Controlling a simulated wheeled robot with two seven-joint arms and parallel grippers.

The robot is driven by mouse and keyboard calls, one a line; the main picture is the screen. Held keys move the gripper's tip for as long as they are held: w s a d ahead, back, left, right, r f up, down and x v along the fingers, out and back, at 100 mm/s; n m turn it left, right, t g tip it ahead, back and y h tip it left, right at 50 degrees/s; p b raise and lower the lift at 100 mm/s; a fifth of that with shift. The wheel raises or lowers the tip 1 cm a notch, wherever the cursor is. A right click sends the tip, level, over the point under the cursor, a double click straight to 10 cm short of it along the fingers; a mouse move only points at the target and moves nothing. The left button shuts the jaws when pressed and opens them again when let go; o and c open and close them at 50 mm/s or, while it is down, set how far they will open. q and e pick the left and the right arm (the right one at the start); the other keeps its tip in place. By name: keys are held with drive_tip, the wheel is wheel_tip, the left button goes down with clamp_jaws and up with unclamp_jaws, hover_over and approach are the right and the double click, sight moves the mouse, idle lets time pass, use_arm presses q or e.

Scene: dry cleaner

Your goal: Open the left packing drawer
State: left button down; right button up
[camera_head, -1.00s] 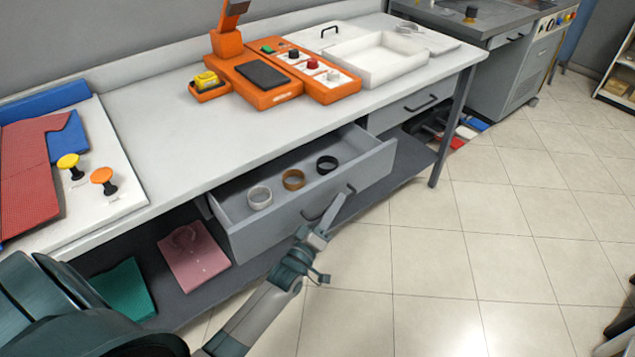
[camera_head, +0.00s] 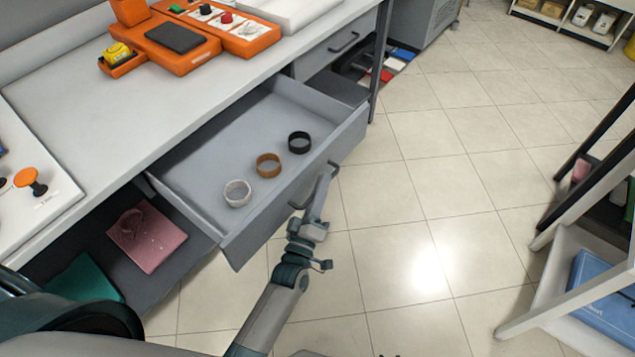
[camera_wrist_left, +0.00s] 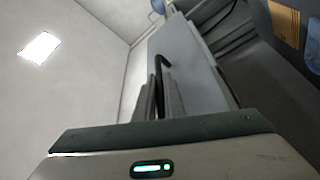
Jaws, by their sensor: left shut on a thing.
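The left packing drawer (camera_head: 215,140) is a grey drawer under the white worktable, and it stands well out from the table with its inside showing. A white ring (camera_head: 237,194), a brown ring (camera_head: 268,166) and a black ring (camera_head: 299,143) lie in it along the front. Its dark bar handle (camera_head: 331,168) is on the front panel. My left gripper (camera_head: 319,199) is shut on this handle. In the left wrist view the handle (camera_wrist_left: 158,72) stands between the fingers (camera_wrist_left: 165,97).
A second grey drawer (camera_head: 338,52) is closed at the right of the table. Pink cloth (camera_head: 147,236) and green cloth (camera_head: 84,281) lie on the lower shelf. A rack (camera_head: 560,265) stands at the right. The tiled floor (camera_head: 430,190) between is clear.

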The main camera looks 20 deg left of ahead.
use_arm(q)
drive_tip(key=c, duration=2.1)
unclamp_jaws()
drive_tip(key=shift+f, duration=0.1)
